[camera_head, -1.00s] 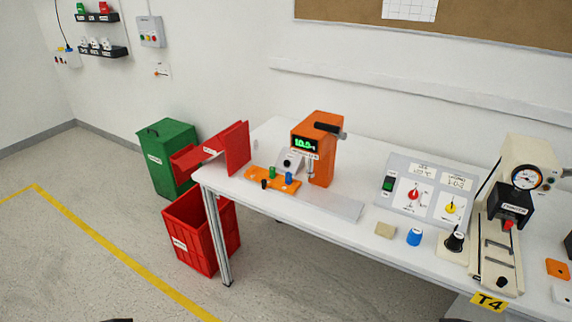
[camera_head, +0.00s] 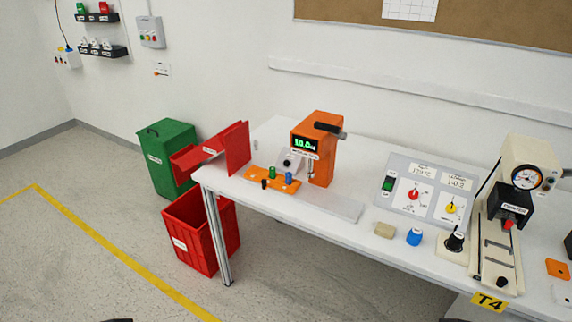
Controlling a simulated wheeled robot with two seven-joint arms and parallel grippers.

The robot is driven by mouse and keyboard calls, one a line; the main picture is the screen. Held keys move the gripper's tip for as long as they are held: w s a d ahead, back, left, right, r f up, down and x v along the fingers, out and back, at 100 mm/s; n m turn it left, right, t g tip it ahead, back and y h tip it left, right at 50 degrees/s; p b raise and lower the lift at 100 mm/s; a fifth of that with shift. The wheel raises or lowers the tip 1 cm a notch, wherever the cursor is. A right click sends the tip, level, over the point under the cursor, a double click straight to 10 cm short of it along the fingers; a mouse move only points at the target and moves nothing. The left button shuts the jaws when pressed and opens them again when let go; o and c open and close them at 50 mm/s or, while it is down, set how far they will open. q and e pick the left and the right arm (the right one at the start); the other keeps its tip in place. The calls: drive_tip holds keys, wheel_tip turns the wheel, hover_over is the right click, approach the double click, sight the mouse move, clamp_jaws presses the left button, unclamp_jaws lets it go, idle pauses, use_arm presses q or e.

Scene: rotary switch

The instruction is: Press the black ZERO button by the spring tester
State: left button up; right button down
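The orange spring tester (camera_head: 323,150) stands upright near the left end of the white table. Its green display (camera_head: 304,144) appears to read 10.0. A small grey sloped box (camera_head: 293,158) stands just left of its column and carries a black button (camera_head: 286,163), which I take as ZERO; its label is too small to read. Nothing touches the button. Neither gripper can be made out; only small dark slivers, perhaps mine, show at the bottom edge, well apart from the tester.
An orange block (camera_head: 271,181) with coloured pegs lies in front of the button box. A red chute (camera_head: 236,149) stands left of it. A grey control panel (camera_head: 424,191) and a beige press (camera_head: 530,160) stand to the right. The white table (camera_head: 262,138) is bare behind the tester.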

use_arm(q)
drive_tip(key=shift+c, duration=0.5)
clamp_jaws()
idle(1.1)
